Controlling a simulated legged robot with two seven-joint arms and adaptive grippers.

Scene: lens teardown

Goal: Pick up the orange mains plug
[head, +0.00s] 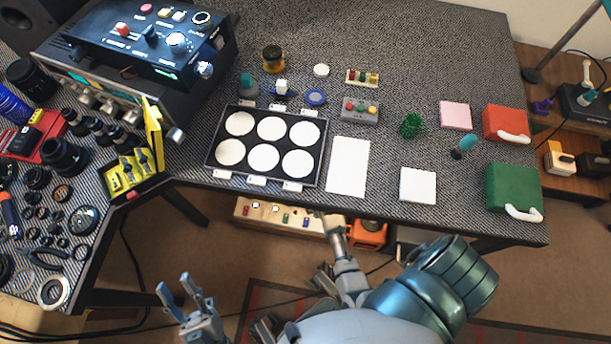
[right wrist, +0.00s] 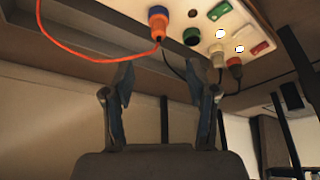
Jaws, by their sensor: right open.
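The orange mains plug (right wrist: 158,27) shows at the top of the right wrist view. It sits at a blue socket on a pale panel (right wrist: 205,10), and an orange cable runs from it to the left. My right gripper (right wrist: 165,82) is open and empty, its two fingers apart below the plug and not touching it. My left gripper (head: 174,284) is open and empty, low in front of the table.
Other plugs sit on the panel beside the orange one: a green one (right wrist: 192,36), a cream one (right wrist: 217,57) and a red one (right wrist: 234,62). Dark cables hang from some. The tabletop (head: 400,50) overhangs the panel. An orange box (head: 370,236) stands to the panel's right.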

